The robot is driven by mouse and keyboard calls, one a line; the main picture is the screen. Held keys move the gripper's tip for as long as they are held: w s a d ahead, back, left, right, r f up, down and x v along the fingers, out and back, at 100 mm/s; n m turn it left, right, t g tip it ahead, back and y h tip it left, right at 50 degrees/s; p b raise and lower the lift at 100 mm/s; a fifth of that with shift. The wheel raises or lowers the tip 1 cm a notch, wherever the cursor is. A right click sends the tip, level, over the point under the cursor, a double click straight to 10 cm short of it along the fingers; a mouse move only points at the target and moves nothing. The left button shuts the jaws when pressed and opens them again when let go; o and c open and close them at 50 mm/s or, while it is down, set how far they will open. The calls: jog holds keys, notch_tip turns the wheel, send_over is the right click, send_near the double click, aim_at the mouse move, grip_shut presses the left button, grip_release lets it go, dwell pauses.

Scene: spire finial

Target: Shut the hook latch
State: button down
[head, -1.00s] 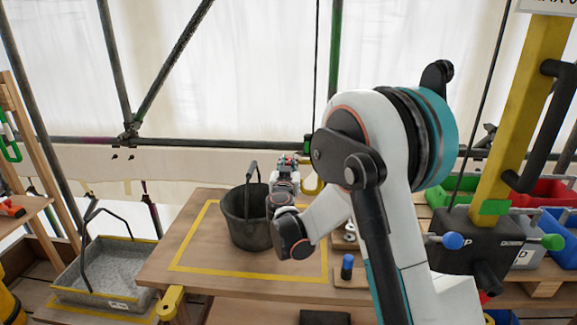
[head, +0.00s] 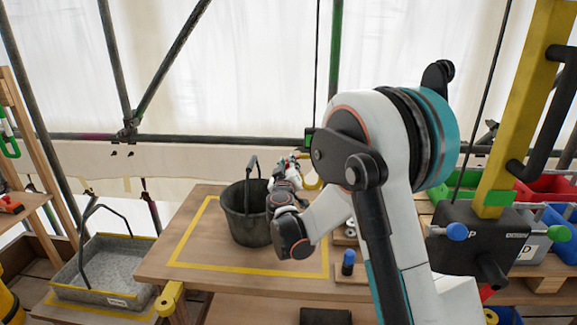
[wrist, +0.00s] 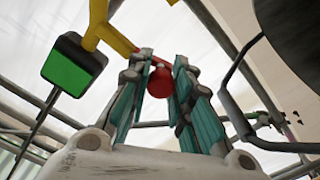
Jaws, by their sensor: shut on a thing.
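My gripper (wrist: 160,62) points up in the wrist view, its two teal-padded fingers on either side of a round red knob (wrist: 160,82). It is shut on this knob. A yellow bar (wrist: 118,40) runs from the knob to the upper left and meets a second yellow piece there; I take these for the hook latch. Whether hook and latch meet is not clear. The knob is too small to tell there.
A black box with a green face (wrist: 74,65) is left of the fingers. The bucket's raised handle (head: 252,165) is close to my gripper. A wooden table (head: 205,260) lies below. A yellow post (head: 530,100) and black knobbed box (head: 490,240) stand at right.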

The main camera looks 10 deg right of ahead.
jog(key=n, duration=0.1)
jog(key=f+n, duration=0.1)
jog(key=n+b, duration=0.1)
jog(key=shift+s+d+f+n, duration=0.1)
jog(key=shift+d+f+n, duration=0.15)
jog(key=shift+n, duration=0.15)
jog(key=shift+s+d+f+n+b, duration=0.15)
jog(key=shift+d+f+n+b, duration=0.3)
jog(key=shift+n, duration=1.3)
jog(key=shift+s+d+f+n+b, duration=0.15)
jog(key=shift+d+n, duration=0.35)
jog(key=shift+n, duration=1.3)
jog(key=shift+s+d+f+n+b, duration=0.25)
jog(key=shift+d+n+b, duration=0.2)
jog(key=shift+n, duration=1.3)
jog(key=shift+d, duration=0.1)
jog(key=c, duration=1.4)
grip_release()
